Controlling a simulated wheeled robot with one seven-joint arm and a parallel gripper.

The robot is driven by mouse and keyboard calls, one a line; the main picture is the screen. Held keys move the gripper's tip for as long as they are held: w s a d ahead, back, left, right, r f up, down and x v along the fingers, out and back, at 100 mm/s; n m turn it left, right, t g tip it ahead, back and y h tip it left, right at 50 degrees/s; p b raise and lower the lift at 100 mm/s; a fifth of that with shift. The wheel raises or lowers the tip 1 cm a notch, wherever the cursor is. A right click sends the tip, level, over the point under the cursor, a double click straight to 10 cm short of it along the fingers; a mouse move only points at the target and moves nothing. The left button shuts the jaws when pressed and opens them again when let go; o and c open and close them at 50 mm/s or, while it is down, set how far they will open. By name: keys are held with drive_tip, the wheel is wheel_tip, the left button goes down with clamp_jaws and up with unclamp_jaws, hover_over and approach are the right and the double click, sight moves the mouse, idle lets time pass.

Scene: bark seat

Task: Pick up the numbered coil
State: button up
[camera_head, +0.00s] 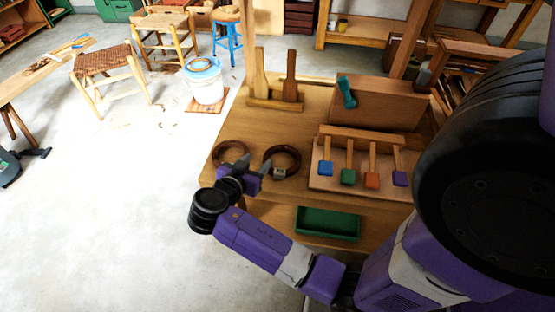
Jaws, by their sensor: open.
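Two dark brown coils lie on the wooden workbench (222,123) near its front left edge. The right coil (294,153) has a small pale tag on its front side; any number on it is too small to read. The left coil (229,142) is partly hidden behind my gripper, and I see no tag on it. My gripper (254,163) is open, with its fingers near the gap between the two coils. It appears empty. I cannot tell whether a finger touches the right coil.
To the right, a wooden rack (360,134) holds several tools with blue, green, orange and purple ends. Upright wooden paddles (290,78) and a teal-handled tool (346,92) stand behind. A green tray (327,223) sits on the lower shelf. Open floor lies left.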

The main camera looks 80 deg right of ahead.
sight(267, 155)
drive_tip(key=x, duration=0.3)
drive_tip(key=p+x, duration=0.1)
drive_tip(key=x, duration=0.3)
drive_tip(key=shift+s+a+f, duration=0.1)
drive_tip(key=shift+s+f, duration=0.05)
drive_tip(key=shift+f, duration=0.25)
clamp_jaws()
